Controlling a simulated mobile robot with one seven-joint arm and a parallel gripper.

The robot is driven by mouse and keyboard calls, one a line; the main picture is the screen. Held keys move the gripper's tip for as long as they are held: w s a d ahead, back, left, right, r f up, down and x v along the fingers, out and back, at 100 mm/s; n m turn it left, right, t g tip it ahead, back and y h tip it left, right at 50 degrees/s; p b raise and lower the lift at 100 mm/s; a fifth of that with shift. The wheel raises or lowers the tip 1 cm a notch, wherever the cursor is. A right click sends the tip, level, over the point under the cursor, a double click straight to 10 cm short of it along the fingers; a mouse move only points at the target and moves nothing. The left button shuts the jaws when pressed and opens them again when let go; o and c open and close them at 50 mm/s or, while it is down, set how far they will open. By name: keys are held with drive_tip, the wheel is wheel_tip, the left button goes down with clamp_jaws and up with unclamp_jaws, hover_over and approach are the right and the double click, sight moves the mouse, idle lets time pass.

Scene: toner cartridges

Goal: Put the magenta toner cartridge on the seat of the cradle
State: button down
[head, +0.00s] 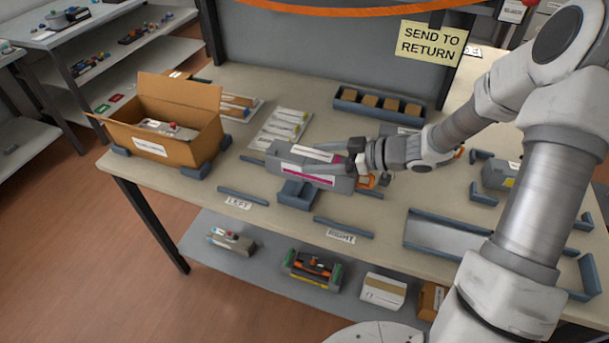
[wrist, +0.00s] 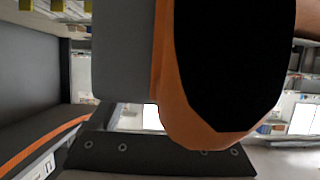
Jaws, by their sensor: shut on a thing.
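The magenta toner cartridge (head: 285,158), grey with a magenta stripe and a white label, is at the middle of the table in the head view. My gripper (head: 358,158) is shut on its right end. The cradle's blue-grey block (head: 297,195) shows just in front of and below the cartridge; the cartridge hides what lies behind it. I cannot tell whether the cartridge touches the cradle. In the wrist view, a grey surface (wrist: 122,50) and an orange-rimmed black shape fill the near picture; fingertips and contact are not clear there.
Low rails (head: 343,228) marked LEFT and RIGHT lie along the table front. An open cardboard box (head: 165,105) stands left, holding a cartridge. A blue tray of brown blocks (head: 378,103) and white packets (head: 282,128) lie behind. An empty blue-grey frame (head: 440,238) is at right.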

sight(305, 161)
drive_tip(key=x, duration=0.4)
drive_tip(key=shift+s+d+f, duration=0.1)
drive_tip(key=shift+s+f, duration=0.1)
drive_tip(key=shift+f, duration=0.1)
drive_tip(key=shift+f+b, duration=0.6)
drive_tip(key=shift+f, duration=1.3)
drive_tip(key=shift+f, duration=0.1)
drive_tip(key=shift+f, duration=0.1)
unclamp_jaws()
drive_tip(key=shift+d+r, duration=0.1)
drive_tip(key=shift+r, duration=0.15)
drive_tip(key=p+v, duration=0.1)
drive_tip(key=v, duration=1.1)
